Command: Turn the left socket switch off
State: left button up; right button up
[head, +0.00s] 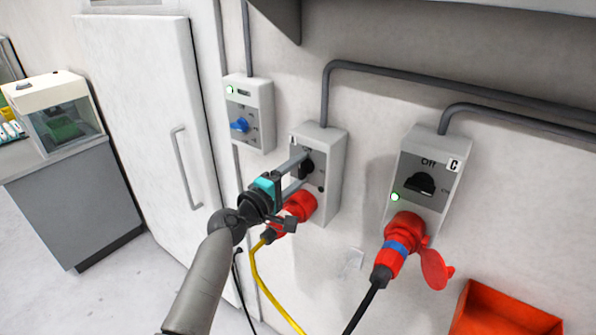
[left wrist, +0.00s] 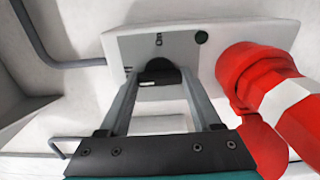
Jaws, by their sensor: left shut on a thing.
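The left socket (head: 332,165) is a grey wall box with a black rotary switch (head: 307,167) and a red plug (head: 299,206) below it. My left gripper (head: 302,169) reaches up to the switch. In the left wrist view its fingers stand on either side of the black knob (left wrist: 160,70), shut on it. The knob's upper part shows between the fingertips; the fingers partly hide its face and label. A round indicator (left wrist: 201,37) on this box looks dark. My right gripper is in neither view.
A second socket (head: 437,165) at the right has its switch at "Off", a lit green indicator and a red plug (head: 397,250). A small control box (head: 262,112) with a blue knob hangs at the left. A yellow cable (head: 260,284) hangs below; a red bin (head: 500,312) stands lower right.

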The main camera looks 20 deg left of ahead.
pick_arm(q)
jog(key=o, duration=1.4)
jog(key=shift+s, duration=0.1)
jog(key=shift+b+v, duration=1)
jog(key=shift+v, duration=6.55)
